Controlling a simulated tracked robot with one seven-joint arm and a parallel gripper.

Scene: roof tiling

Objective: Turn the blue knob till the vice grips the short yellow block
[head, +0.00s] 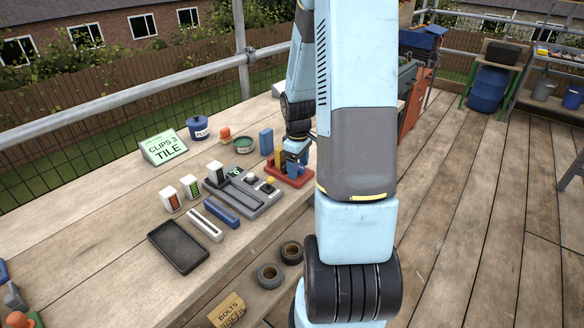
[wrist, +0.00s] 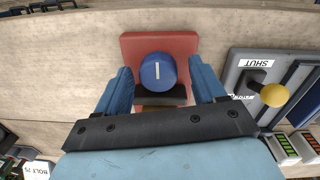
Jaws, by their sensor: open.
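The red vice (head: 291,176) stands on the bench, partly hidden by my arm in the head view. The vice also shows in the wrist view (wrist: 131,46). Its round blue knob (wrist: 158,72) faces the wrist camera, with a white mark running nearly straight up and down. My gripper (wrist: 160,68) is open, with one blue finger on each side of the knob and a visible gap on both sides. A yellow block (head: 280,158) shows at the vice in the head view. I cannot tell whether the jaws touch it.
Left of the vice is a grey panel (head: 262,206) with a yellow-knobbed lever (wrist: 273,95) and a label reading SHUT.

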